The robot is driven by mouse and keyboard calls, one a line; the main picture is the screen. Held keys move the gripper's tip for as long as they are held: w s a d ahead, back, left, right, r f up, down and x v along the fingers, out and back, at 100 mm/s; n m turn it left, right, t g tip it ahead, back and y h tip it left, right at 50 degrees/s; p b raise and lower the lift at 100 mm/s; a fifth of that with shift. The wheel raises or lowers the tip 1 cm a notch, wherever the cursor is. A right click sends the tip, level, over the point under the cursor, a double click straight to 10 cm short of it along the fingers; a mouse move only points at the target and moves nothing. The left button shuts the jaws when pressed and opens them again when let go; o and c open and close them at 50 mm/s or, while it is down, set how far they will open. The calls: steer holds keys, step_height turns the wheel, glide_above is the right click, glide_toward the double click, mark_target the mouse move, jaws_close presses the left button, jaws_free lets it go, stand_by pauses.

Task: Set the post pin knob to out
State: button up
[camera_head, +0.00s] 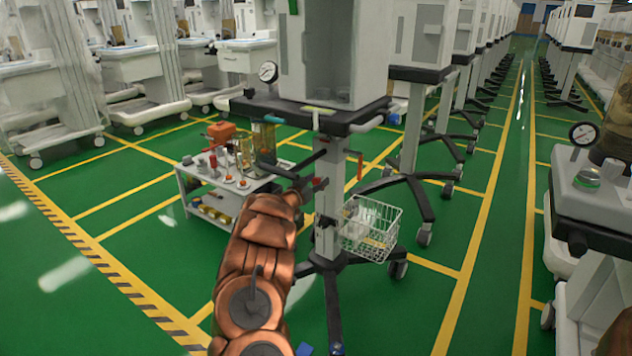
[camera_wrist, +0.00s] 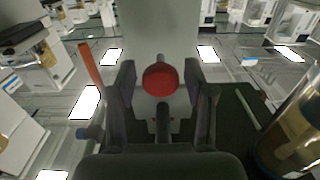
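The post pin knob (camera_wrist: 160,79) is a round red knob in the middle of the wrist view, in front of the grey post (camera_wrist: 160,35). My gripper (camera_wrist: 160,84) is open, with one dark finger on each side of the knob. Small gaps show between the fingers and the knob, so it is not gripped. In the head view my gripper (camera_head: 314,186) is at the cart's post (camera_head: 331,205), below the dark top shelf. The knob is too small there to make out clearly. How far the pin is pulled out cannot be told.
An orange-red handle (camera_head: 360,165) hangs right of the post. A wire basket (camera_head: 369,229) is fixed lower on the post. A low trolley (camera_head: 214,189) with tools and bottles stands left. Another cart with a gauge (camera_head: 583,134) stands at right.

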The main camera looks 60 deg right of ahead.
steer(key=shift+a, duration=0.2)
steer(key=shift+w+a, duration=0.2)
steer(key=shift+a, duration=5.6)
